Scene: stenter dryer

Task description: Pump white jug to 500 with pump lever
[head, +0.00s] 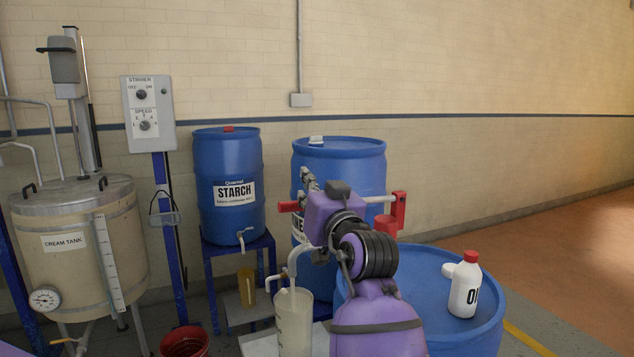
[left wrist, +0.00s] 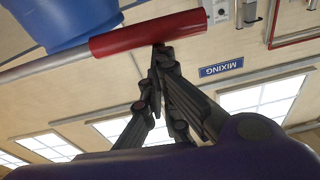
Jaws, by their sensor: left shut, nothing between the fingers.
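The white jug (head: 293,325), a pale translucent measuring vessel, stands low in front of the blue drums, under a pale bent spout (head: 296,258). Its level and scale marks are too small to read. The pump lever's red grip (head: 288,206) shows just left of my gripper; the left wrist view shows the red grip (left wrist: 150,36) on a grey rod (left wrist: 50,64). My left gripper (head: 309,182) is shut and empty, its fingertips (left wrist: 158,52) at the red grip, not around it; contact is unclear. My purple wrist hides much of the pump. My right gripper is out of view.
A blue starch drum (head: 228,215) stands on a blue stand, left of another blue drum (head: 355,160). A white bottle with a red cap (head: 464,290) stands on the front blue drum (head: 425,270). The cream tank (head: 75,265) is at left. Open floor lies at right.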

